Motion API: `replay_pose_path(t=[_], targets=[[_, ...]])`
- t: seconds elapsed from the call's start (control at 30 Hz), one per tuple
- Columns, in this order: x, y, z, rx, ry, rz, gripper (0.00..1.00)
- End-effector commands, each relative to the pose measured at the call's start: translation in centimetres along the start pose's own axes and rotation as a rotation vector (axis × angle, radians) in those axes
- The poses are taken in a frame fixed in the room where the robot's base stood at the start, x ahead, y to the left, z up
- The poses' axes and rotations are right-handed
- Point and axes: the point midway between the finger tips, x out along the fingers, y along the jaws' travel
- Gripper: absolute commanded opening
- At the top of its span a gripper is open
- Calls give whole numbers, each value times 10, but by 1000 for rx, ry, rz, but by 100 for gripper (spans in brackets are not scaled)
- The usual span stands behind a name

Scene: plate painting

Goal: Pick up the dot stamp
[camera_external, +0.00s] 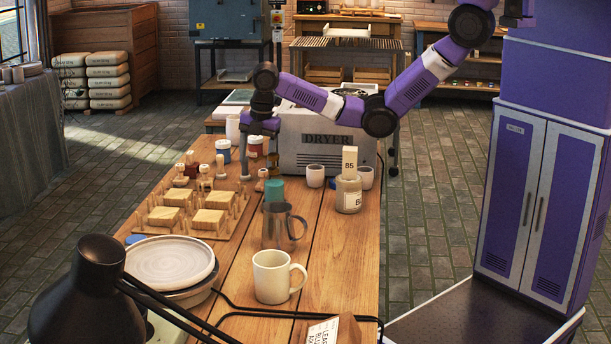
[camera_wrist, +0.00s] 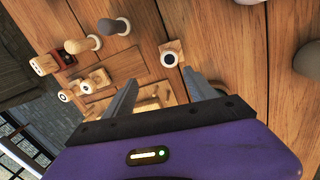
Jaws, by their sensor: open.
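A small wooden stamp with a pale round top and dark centre (camera_wrist: 170,58) stands alone on the wood in the wrist view, just beyond and between my fingertips. It appears to be the small stamp (camera_external: 262,180) below my gripper in the external view. My gripper (camera_external: 259,160) points down over the table, open and empty. In the wrist view my gripper (camera_wrist: 161,78) shows both fingers apart, not touching the stamp.
A wooden rack with pale blocks (camera_external: 209,221) lies left on the table. A white mug (camera_external: 271,277) and plate (camera_external: 170,262) are nearer the camera.

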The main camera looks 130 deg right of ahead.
Motion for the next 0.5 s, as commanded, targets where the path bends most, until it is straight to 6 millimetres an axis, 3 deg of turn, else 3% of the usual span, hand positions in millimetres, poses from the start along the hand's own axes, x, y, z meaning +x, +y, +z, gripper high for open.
replay_pose_path(t=[0.17, 0.5], targets=[[5, -18, 20, -83, 39, -142, 65], [35, -24, 20, -92, 44, -155, 65]])
